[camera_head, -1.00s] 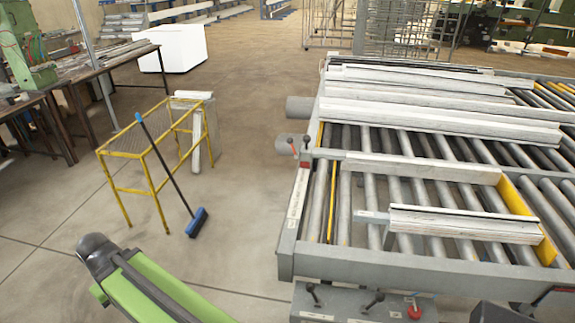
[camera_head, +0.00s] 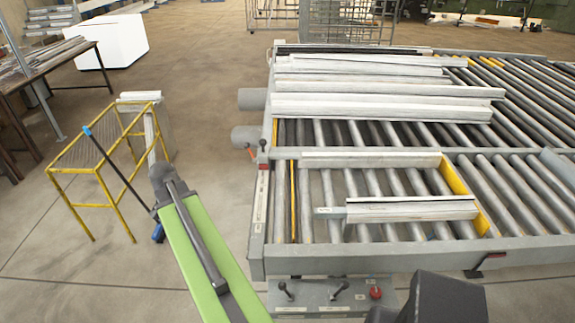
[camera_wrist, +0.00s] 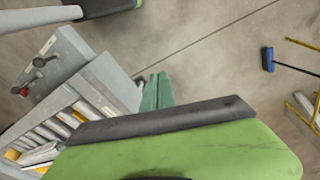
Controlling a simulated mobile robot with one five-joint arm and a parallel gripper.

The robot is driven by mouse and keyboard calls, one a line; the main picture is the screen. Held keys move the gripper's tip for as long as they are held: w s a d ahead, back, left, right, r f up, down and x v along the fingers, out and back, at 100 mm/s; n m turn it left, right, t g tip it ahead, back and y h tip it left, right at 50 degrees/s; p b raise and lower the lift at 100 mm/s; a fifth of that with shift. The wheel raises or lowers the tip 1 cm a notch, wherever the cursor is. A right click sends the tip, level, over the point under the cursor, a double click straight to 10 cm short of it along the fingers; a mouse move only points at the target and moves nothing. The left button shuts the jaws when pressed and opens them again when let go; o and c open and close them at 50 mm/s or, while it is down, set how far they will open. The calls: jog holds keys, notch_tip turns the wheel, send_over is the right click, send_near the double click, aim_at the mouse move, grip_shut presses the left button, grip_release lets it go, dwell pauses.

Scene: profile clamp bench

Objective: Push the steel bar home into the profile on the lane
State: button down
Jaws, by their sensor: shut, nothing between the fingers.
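The white profile (camera_head: 412,211) lies lengthwise across the rollers of the near lane (camera_head: 300,262) in the head view. Its right end is at the yellow stop (camera_head: 482,222). The steel bar (camera_head: 329,212) shows as a short grey piece sticking out of the profile's left end; any part inside is hidden. My gripper (camera_wrist: 157,80) shows in the wrist view as two teal fingers close together, shut and empty, over the floor beside the bench. It is apart from the bar and the profile. I cannot make out the gripper in the head view.
Several long white profiles (camera_head: 385,108) lie on the far lane. A control box with levers (camera_head: 335,291) hangs at the bench's front. A yellow stand (camera_head: 100,170) and a broom (camera_head: 125,178) are to the left.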

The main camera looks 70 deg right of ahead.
jog(key=s+d+r+m+g+p, duration=0.1)
jog(key=s+d+r+m+p, duration=0.5)
jog(key=s+d, duration=0.5)
jog(key=s+d+r+m+g+p, duration=0.1)
jog(key=s+d+r+m, duration=0.3)
jog(key=s+d+m, duration=0.75)
jog(key=s+f+n+b, duration=0.1)
jog(key=f+b, duration=0.1)
jog(key=s+f+n+b, duration=0.1)
jog(key=s+f+b, duration=0.1)
jog(key=f+b, duration=0.1)
jog(key=s+a+f+n+b, duration=0.1)
jog(key=f+b, duration=0.2)
jog(key=shift+s+a+f, duration=0.1)
jog(key=shift+s+f, duration=0.1)
jog(key=shift+s, duration=0.15)
jog(key=shift+s, duration=0.1)
